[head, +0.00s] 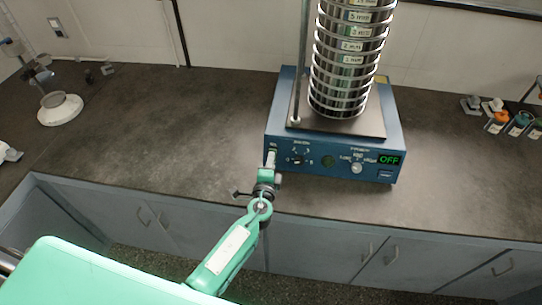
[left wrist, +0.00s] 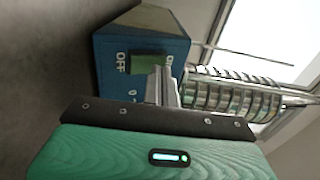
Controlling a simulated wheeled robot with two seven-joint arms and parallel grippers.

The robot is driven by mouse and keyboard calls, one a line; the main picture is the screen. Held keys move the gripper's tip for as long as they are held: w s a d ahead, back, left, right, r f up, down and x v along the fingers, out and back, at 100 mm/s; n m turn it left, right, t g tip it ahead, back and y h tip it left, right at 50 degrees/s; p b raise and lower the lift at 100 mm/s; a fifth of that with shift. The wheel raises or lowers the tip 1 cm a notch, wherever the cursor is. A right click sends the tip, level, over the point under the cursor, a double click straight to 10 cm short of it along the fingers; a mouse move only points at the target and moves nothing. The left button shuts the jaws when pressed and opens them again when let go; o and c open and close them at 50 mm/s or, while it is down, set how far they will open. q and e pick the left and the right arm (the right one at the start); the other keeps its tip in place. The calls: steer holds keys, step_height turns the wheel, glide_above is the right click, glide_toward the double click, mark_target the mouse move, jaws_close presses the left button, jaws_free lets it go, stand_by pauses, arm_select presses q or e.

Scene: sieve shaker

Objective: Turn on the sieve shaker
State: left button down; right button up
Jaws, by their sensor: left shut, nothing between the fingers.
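The sieve shaker (head: 330,165) is a blue box on the dark bench, with a tall stack of metal sieves (head: 342,65) on top. Its small display (head: 389,160) reads OFF in green. My left gripper (head: 271,156) is shut and empty at the left end of the front panel. In the left wrist view the shut fingers (left wrist: 163,82) are in front of a green switch (left wrist: 145,64) marked ON and OFF on the blue panel. The fingers hide part of the switch. I cannot tell whether they touch it. My right gripper is not in view.
A white-based stand (head: 60,108) is at the far left of the bench. Several small bottles (head: 515,125) are at the right. Grey cabinets (head: 330,240) are below the front edge.

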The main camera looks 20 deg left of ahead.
arm_select(q)
steer(key=shift+w, duration=0.35)
steer(key=shift+w+r+p, duration=0.15)
steer(key=shift+r+p, duration=0.2)
steer(key=shift+p, duration=0.5)
steer(key=shift+a+f, duration=0.1)
steer(key=shift+f, duration=0.2)
steer(key=shift+g, duration=0.3)
